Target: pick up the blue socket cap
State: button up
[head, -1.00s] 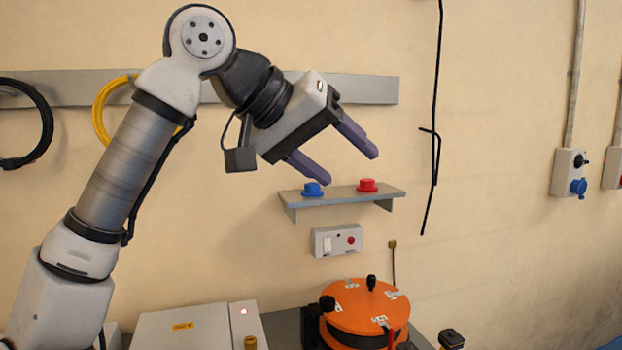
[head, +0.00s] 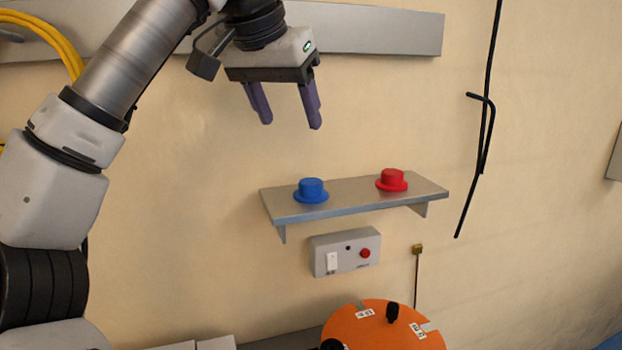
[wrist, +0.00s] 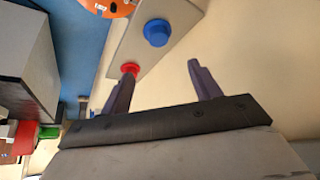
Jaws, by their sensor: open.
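The blue socket cap (head: 311,190) sits flange down on the left part of a small grey wall shelf (head: 350,197). It also shows in the wrist view (wrist: 157,33), beyond the fingertips. My gripper (head: 290,122) is open and empty, pointing down, above the shelf and a little left of the blue cap in the head view. In the wrist view my gripper's two purple fingers (wrist: 163,68) stand apart, with the blue cap ahead of the gap between them.
A red cap (head: 391,180) sits on the same shelf, right of the blue one. Below the shelf is a grey switch box (head: 345,252), and lower an orange reel (head: 385,328). A black cable (head: 487,110) hangs on the wall at right.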

send_over(310, 181)
jog(key=s+a, duration=0.1)
jog(key=s, duration=0.2)
notch_tip(310, 181, down, 7)
jog(key=shift+w+a+f, duration=0.1)
jog(key=shift+w+a, duration=0.05)
jog(key=shift+s+p+x, duration=0.2)
jog(key=shift+p+x, duration=0.8)
jog(key=shift+x, duration=1.7)
jog(key=shift+a+f, duration=0.1)
jog(key=shift+c, duration=0.4)
jog(key=c, duration=1)
